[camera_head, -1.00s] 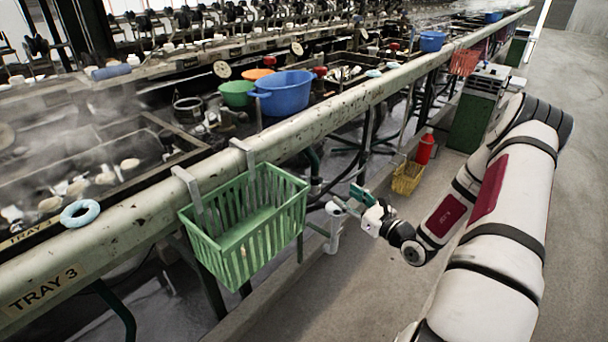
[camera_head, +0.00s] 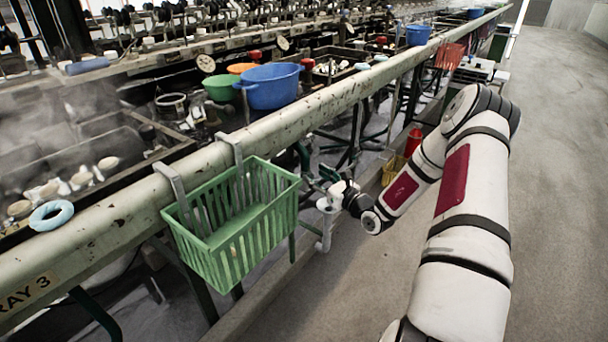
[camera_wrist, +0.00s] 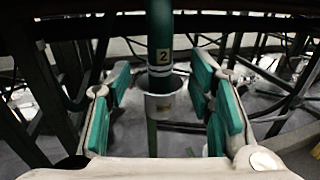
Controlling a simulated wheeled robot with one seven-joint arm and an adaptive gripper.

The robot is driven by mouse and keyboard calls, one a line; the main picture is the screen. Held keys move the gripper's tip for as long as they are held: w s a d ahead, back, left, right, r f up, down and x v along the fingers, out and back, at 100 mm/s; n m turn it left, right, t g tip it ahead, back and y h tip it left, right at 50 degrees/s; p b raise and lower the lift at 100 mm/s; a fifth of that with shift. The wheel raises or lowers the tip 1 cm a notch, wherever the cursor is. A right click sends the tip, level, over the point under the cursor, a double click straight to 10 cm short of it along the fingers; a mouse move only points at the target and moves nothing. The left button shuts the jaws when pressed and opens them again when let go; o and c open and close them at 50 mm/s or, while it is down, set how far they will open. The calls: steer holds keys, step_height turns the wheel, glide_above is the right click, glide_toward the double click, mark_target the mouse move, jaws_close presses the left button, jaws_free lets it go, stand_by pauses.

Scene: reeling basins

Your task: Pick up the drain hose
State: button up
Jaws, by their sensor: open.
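In the wrist view, a dark green upright hose or pipe (camera_wrist: 160,25) carries a yellow tag marked 2. It meets a white cup-like fitting (camera_wrist: 163,103), and a thinner green length shows below. I take this to be the drain hose. My gripper (camera_wrist: 162,76) is open, with its teal pads to the left and right of the hose and fitting; no contact is visible. In the head view my gripper (camera_head: 326,180) is under the rail, right of the green basket, close to a white pipe fitting (camera_head: 327,206). The hose is hard to make out there.
The green basket (camera_head: 235,225) hangs on the long rail (camera_head: 215,160) left of my gripper. Dark frame legs (camera_wrist: 60,75) stand close behind the fingers. A red bottle (camera_head: 413,142) and a yellow basket (camera_head: 393,168) are beyond the arm. The floor at right is clear.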

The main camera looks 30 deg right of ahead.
mark_target(308, 170)
steer(key=w, duration=0.2)
steer(key=w+b, duration=0.1)
steer(key=shift+w+a+f, duration=0.15)
steer(key=shift+w, duration=0.25)
steer(key=shift+c, duration=0.6)
jaws_close()
